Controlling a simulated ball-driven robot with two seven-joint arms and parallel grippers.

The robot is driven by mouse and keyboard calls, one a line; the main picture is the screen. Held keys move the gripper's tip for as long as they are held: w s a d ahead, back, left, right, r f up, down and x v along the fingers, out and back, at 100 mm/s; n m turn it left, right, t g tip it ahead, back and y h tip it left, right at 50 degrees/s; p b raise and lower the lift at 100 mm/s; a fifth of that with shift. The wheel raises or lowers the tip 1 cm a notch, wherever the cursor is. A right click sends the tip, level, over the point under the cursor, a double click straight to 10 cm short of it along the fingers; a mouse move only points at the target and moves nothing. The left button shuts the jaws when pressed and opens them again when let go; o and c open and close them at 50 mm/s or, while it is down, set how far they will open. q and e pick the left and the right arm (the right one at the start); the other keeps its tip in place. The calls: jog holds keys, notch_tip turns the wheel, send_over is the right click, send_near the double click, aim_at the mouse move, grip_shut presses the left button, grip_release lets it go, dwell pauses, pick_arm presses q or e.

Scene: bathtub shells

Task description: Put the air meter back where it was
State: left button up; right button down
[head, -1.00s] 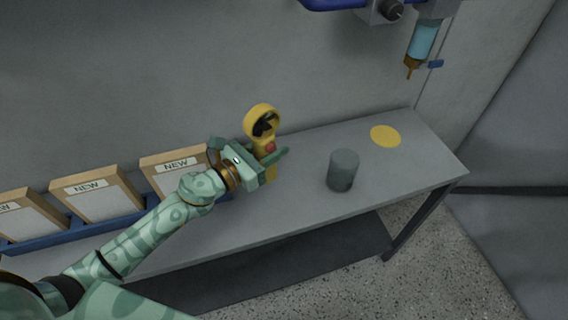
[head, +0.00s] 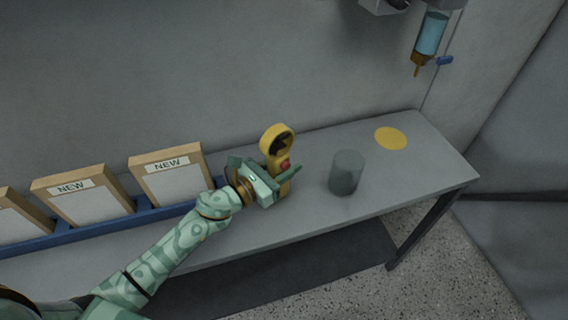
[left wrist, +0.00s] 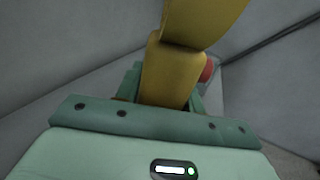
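The air meter (head: 276,143) is yellow, with a round ringed head holding a dark fan and a red button on its body. It stands roughly upright in my left gripper (head: 279,180), which has its fingers on either side of the handle above the bench. The left wrist view shows the yellow handle (left wrist: 172,75) between the green fingers, with the red button at its right. A flat yellow disc (head: 390,138) lies on the bench's right end. Whether the meter's lower end touches the bench is unclear. My right gripper is not in view.
A dark grey cylinder (head: 346,173) stands on the grey bench (head: 310,215), between the meter and the yellow disc. Several framed "NEW" boards (head: 172,180) stand in a blue rack (head: 150,216) at left. A blue-filled dispenser (head: 431,35) hangs above the bench's right end.

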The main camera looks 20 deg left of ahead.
pick_arm(q)
jog(key=o, duration=0.3)
jog(key=shift+r+p, duration=0.35)
jog(key=b+v, duration=0.1)
jog(key=v, duration=1.1)
jog(key=shift+f, duration=0.2)
jog(key=shift+s, duration=0.1)
